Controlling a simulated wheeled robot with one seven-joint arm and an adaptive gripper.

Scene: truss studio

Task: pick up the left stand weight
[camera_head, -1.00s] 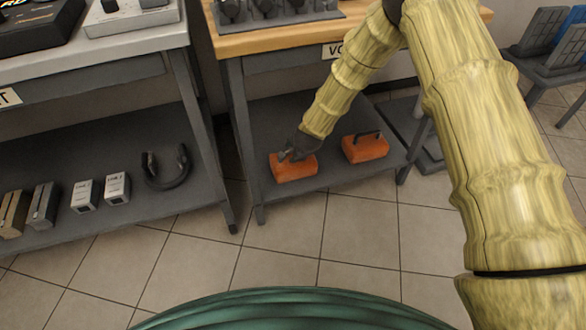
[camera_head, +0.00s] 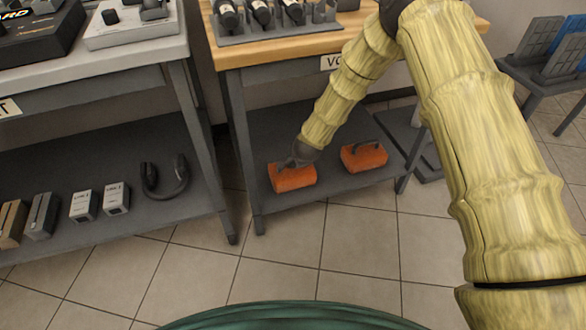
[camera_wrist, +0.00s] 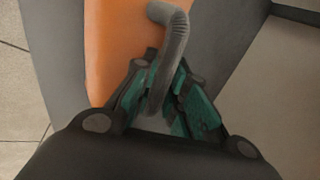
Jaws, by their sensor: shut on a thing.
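The left stand weight (camera_head: 292,178) is an orange block with a grey handle, on the lower shelf of the wooden-topped table. My gripper (camera_head: 297,160) is at its top. In the wrist view, my gripper (camera_wrist: 163,108) has its green-padded fingers closed around the grey bent handle (camera_wrist: 172,35) of the orange weight (camera_wrist: 112,45). The weight looks to be at or just above the shelf; I cannot tell whether it touches. A second orange weight (camera_head: 364,157) with a dark handle sits to its right, apart from it.
The lower shelf (camera_head: 262,125) is bounded by table legs (camera_head: 251,185) at the front. The wooden tabletop (camera_head: 290,45) with a rack of microphones is above. A grey table at left holds small boxes (camera_head: 83,205) and headphones (camera_head: 165,180) on its lower shelf.

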